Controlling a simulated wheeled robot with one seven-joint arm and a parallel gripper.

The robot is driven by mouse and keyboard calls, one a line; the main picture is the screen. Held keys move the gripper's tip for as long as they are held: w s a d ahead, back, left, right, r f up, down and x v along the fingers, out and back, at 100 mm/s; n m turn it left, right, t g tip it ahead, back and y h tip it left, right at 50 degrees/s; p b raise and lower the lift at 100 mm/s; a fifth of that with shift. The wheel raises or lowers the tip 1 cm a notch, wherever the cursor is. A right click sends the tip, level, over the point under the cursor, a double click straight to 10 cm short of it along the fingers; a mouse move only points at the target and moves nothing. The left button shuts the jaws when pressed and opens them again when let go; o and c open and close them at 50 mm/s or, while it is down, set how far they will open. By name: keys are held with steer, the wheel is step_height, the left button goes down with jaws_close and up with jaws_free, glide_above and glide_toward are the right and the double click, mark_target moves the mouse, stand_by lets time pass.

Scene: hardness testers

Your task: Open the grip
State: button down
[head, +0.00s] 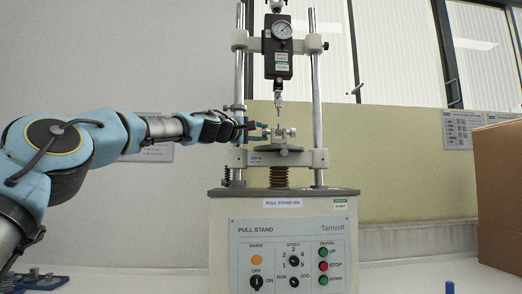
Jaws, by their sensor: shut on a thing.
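The pull stand (281,230) stands in the middle of the head view. Its lower grip (279,133) is a small metal clamp on the stand's table, with knob-like parts at its left and right sides. My gripper (262,131) reaches in from the left and is shut on the left knob of the lower grip. The contact is small in the picture and partly hidden by the fingers. I cannot tell how wide the lower grip's jaws stand.
A dial gauge (282,30) hangs on the crosshead between two upright posts (315,95). The control panel (290,256) with knobs and buttons is below. A cardboard box (498,190) stands at the right. A blue piece (449,287) sits at the front right.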

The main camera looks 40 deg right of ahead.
steer(key=m+b, duration=0.1)
steer(key=b, duration=0.1)
steer(key=shift+f+h+b, duration=0.3)
steer(key=shift+f+h, duration=0.1)
steer(key=shift+r+m+b, duration=0.2)
steer(key=shift+m+b, duration=0.1)
steer(key=shift+b, duration=0.2)
steer(key=c, duration=0.5)
jaws_free()
steer(key=shift+r, duration=0.15)
